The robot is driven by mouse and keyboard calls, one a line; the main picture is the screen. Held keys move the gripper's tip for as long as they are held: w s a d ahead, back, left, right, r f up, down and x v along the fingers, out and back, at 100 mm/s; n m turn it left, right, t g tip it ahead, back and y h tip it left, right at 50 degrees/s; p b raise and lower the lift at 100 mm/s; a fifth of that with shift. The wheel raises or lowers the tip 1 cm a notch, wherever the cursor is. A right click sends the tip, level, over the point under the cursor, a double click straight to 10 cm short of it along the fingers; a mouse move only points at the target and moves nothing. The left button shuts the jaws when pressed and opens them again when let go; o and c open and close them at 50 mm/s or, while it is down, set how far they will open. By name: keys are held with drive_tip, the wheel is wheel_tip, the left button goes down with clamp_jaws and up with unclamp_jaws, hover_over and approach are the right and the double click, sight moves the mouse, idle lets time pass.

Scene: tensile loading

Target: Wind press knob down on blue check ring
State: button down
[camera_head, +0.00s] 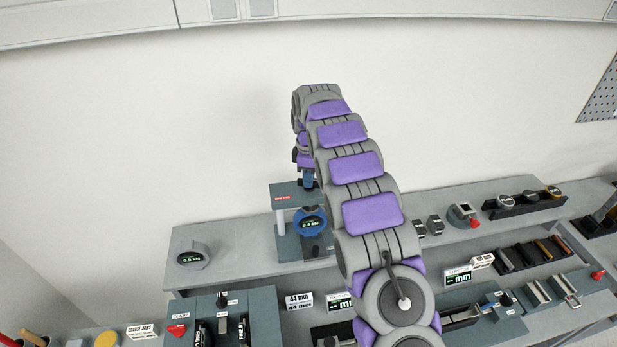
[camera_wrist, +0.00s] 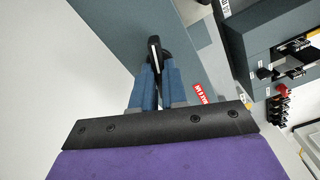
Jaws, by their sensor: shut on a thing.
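The press (camera_head: 287,197) stands on the back shelf, with a grey-blue top plate and a pale column. The blue check ring (camera_head: 309,222), with a lit display, sits upright under the top plate. My gripper (camera_head: 308,181) is above the press's top, partly hidden by my arm. In the wrist view, my gripper's blue fingers (camera_wrist: 159,80) are shut on the black press knob (camera_wrist: 154,48). The plate (camera_wrist: 120,25) lies beyond the knob. The ring does not show in the wrist view, and I cannot tell whether the press touches it.
A grey round gauge (camera_head: 190,256) stands on the shelf to the left. Small blocks, a red-knobbed fixture (camera_head: 463,214) and a dark rack (camera_head: 524,204) stand to the right. Clamp fixtures (camera_head: 222,318) crowd the lower front. Bare shelf lies left of the press.

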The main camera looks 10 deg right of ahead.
drive_tip(key=m, duration=0.5)
drive_tip(key=shift+w+m, duration=0.1)
drive_tip(key=shift+m, duration=0.2)
drive_tip(key=shift+r+m, duration=0.1)
drive_tip(key=shift+m, duration=2.4)
drive_tip(key=c, duration=1.2)
unclamp_jaws()
drive_tip(key=shift+o, duration=0.2)
